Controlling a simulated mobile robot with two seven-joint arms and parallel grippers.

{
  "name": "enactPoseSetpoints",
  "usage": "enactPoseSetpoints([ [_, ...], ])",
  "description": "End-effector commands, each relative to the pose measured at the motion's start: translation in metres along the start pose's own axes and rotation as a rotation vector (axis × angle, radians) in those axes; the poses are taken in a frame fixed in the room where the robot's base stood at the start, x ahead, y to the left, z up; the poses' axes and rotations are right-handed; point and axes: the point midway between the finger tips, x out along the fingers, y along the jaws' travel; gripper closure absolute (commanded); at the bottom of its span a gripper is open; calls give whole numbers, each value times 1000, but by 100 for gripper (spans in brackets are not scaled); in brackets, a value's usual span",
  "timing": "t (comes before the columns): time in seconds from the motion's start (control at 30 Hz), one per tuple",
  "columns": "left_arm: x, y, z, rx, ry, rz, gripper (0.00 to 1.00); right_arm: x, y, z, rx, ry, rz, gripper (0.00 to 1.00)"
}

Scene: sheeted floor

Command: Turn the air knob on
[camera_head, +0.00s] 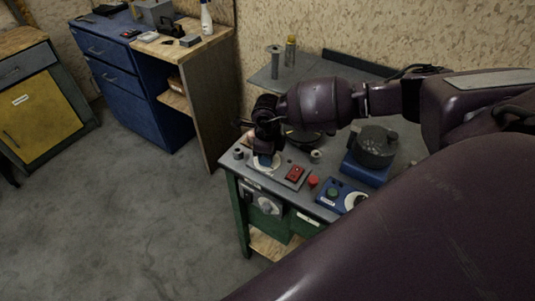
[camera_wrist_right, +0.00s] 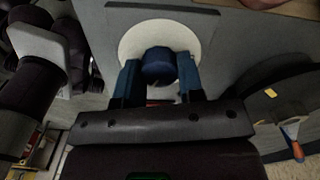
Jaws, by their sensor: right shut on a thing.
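A dark blue knob (camera_wrist_right: 158,64) sits on a round white dial plate (camera_wrist_right: 137,42) on the grey bench top. My right gripper (camera_head: 266,156) reaches down over the near left corner of the bench. In the wrist view its two blue fingers stand on either side of the knob, shut on it. In the head view the white dial plate (camera_head: 262,166) shows under the gripper, which hides most of the knob. I cannot read a label on it. My left gripper is not in view.
A red switch (camera_head: 295,173), a red button (camera_head: 313,181) and a blue control box (camera_head: 340,195) stand right of the dial. Another round dial (camera_head: 268,205) is on the green bench's front. A dark round device (camera_head: 374,146) stands behind. Floor is free at left.

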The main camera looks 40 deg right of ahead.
Motion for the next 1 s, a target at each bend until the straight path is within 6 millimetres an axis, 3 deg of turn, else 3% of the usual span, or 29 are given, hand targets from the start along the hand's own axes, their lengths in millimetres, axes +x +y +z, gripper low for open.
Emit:
enactPoseSetpoints([
  [0.3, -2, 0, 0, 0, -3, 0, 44, -2, -2, 1, 105, -3, -4, 88],
  [0.8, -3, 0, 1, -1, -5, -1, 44, -2, -2, 1, 122, -4, -4, 88],
  [0.83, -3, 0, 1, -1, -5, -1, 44, -2, -2, 1, 122, -4, -4, 62],
  [1.0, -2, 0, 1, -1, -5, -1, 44, -2, -1, 1, 120, -2, -3, 39],
])
